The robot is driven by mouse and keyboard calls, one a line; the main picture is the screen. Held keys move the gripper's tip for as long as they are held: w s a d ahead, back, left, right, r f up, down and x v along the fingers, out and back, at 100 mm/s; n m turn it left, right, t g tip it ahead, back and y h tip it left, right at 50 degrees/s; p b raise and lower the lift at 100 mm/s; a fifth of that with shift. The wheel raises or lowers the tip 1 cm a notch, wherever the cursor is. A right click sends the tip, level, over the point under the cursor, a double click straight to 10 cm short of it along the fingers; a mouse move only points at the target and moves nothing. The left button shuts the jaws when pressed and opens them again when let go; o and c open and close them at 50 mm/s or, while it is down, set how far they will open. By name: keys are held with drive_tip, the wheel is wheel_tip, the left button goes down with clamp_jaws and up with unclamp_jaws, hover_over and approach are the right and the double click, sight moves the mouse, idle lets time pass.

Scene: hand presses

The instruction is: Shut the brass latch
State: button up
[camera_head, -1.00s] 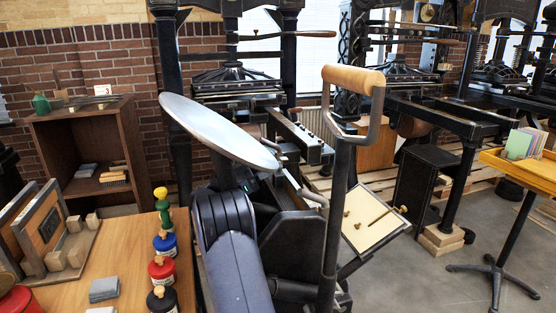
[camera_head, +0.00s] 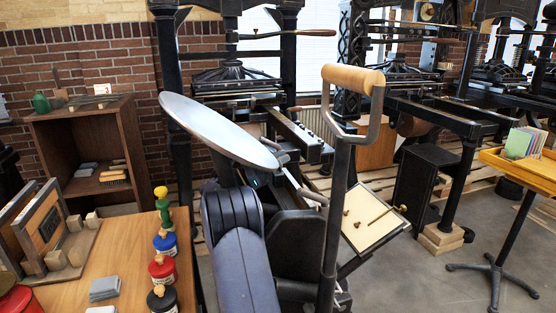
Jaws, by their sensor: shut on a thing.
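A slim brass bar (camera_head: 388,216) with a knob at its upper right end lies slantwise across a cream board on the press in the middle. I cannot tell whether this is the brass latch; no other brass latch shows clearly. Two small brass pegs (camera_head: 357,225) sit left of it. My dark blue-grey arm (camera_head: 241,265) rises from the bottom edge to just under the press's round grey disc (camera_head: 215,130). My gripper is not distinguishable; the arm's far end is lost among dark press parts below the disc. What it holds is hidden.
A long upright lever with a wooden grip (camera_head: 352,78) stands between my arm and the cream board (camera_head: 372,238). A wooden table (camera_head: 120,258) with ink bottles is at left. A yellow-topped stand (camera_head: 525,170) is at right. Grey floor is open between.

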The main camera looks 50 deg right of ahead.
drive_tip(key=shift+c, duration=0.7)
drive_tip(key=shift+s+d+f+y+b, duration=0.15)
drive_tip(key=shift+y+b, duration=0.25)
drive_tip(key=shift+b, duration=0.3)
clamp_jaws()
drive_tip(key=shift+d+t+y+b, duration=0.3)
drive_tip(key=shift+t+y+b, duration=0.1)
drive_tip(key=shift+t+y, duration=0.4)
drive_tip(key=o, duration=0.9)
unclamp_jaws()
drive_tip(key=shift+o, duration=0.2)
drive_tip(key=v, duration=1)
drive_tip(key=shift+a, duration=0.35)
